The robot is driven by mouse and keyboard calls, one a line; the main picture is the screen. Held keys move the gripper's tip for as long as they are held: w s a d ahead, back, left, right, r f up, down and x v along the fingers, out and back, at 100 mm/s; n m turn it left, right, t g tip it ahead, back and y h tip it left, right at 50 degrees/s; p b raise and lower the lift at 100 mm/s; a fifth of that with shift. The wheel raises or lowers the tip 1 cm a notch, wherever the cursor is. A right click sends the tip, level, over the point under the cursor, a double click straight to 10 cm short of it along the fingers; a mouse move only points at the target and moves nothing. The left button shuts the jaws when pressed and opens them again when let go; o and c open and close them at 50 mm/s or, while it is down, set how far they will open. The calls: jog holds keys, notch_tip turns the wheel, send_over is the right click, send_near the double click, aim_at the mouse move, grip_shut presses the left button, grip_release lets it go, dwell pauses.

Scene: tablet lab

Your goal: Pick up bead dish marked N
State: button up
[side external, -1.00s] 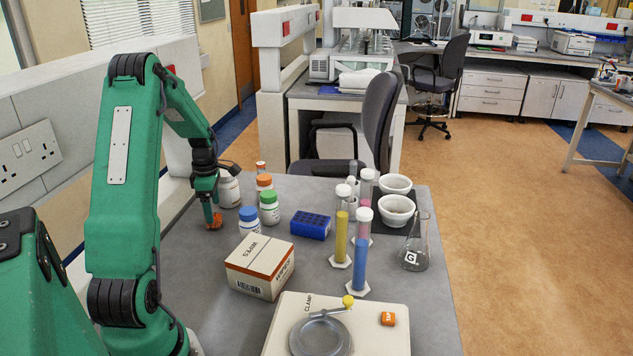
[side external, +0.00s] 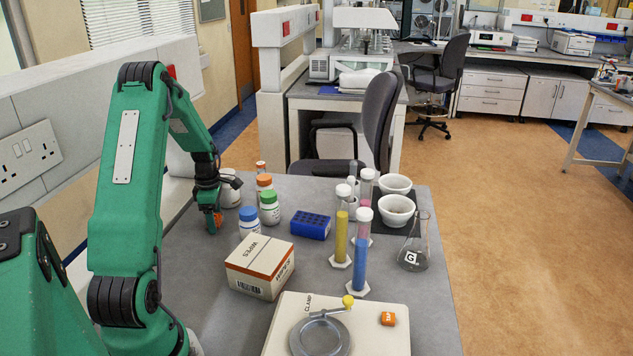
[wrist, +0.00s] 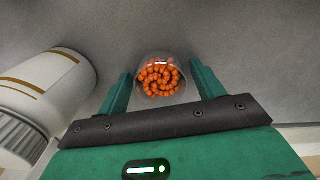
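A small clear round dish full of orange beads (wrist: 160,77) sits on the grey bench top in the wrist view. No mark N can be read on it. My gripper (wrist: 161,68) is open, with one green finger on each side of the dish and a narrow gap showing at both sides. In the side view my gripper (side external: 214,225) is low over the bench at the left, beside the bottles. Orange beads (side external: 219,217) show there, partly hidden by a finger.
A white bottle (wrist: 45,90) lies close left in the wrist view. In the side view a blue-capped bottle (side external: 249,222), carton (side external: 260,265) and blue rack (side external: 310,224) stand to the right. Cylinders (side external: 361,250), a flask (side external: 413,250) and a clamp plate (side external: 370,335) are farther right.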

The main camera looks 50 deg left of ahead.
jog(key=c, duration=0.7)
jog(key=shift+r, duration=0.1)
jog(key=shift+c, duration=0.2)
jog(key=shift+r, duration=4.95)
